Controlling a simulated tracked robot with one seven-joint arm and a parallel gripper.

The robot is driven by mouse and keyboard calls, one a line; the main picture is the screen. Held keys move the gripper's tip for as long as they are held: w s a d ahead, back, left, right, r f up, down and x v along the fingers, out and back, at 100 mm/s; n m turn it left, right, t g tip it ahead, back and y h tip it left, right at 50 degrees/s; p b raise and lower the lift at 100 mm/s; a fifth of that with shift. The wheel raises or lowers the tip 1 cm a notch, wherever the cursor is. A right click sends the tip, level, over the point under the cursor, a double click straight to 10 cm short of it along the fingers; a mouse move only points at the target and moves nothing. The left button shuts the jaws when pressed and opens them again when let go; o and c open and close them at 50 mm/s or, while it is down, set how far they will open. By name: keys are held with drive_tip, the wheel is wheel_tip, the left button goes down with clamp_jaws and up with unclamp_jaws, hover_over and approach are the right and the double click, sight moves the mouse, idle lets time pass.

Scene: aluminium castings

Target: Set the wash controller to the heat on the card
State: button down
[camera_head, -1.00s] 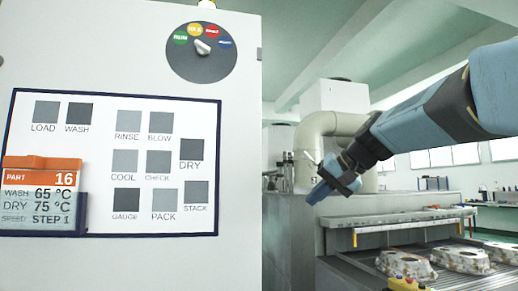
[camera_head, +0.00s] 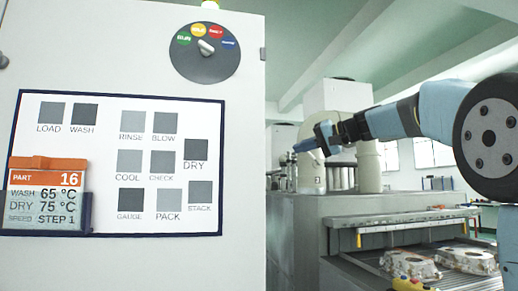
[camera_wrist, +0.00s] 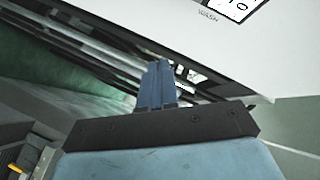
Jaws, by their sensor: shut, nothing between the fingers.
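The card (camera_head: 48,194) has an orange top reading PART 16. It reads WASH 65 °C, DRY 75 °C, SPEED STEP 1, and sits in a dark holder at the lower left of the white board. A white panel with a dark-framed display (camera_wrist: 237,6) and the label WASH shows at the top right edge of the wrist view; the display is cut off and its figures are unreadable. My gripper (camera_head: 320,140) is shut and empty, in the air right of the white cabinet. Its blue fingers also show in the wrist view (camera_wrist: 157,84), below and left of that display.
The white cabinet carries a board (camera_head: 210,228) of grey squares with station names and a dark dial (camera_head: 205,52) with coloured labels. A grey machine with a conveyor (camera_head: 370,273) bearing several castings (camera_head: 410,264) stands at the right. A yellow object (camera_head: 408,285) lies at the bottom edge.

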drive_tip(key=s+a, duration=0.2)
drive_tip(key=a, duration=0.6)
drive_tip(key=shift+s+a, duration=0.15)
drive_tip(key=shift+s, duration=0.1)
drive_tip(key=shift+a, duration=0.1)
idle(1.9)
drive_tip(key=shift+s+a, duration=0.1)
drive_tip(key=shift+a, duration=0.2)
drive_tip(key=shift+s+a, duration=0.1)
drive_tip(key=shift+a, duration=0.3)
idle(1.0)
drive_tip(key=shift+d, duration=0.1)
drive_tip(key=shift+w+d, duration=0.2)
drive_tip(key=shift+d, duration=0.5)
drive_tip(key=shift+d, duration=0.1)
drive_tip(key=shift+w+d, duration=0.25)
drive_tip(key=shift+d, duration=0.5)
drive_tip(key=shift+w+d, duration=0.2)
drive_tip(key=shift+d, duration=0.6)
drive_tip(key=shift+w+d, duration=0.25)
drive_tip(key=shift+d, duration=0.5)
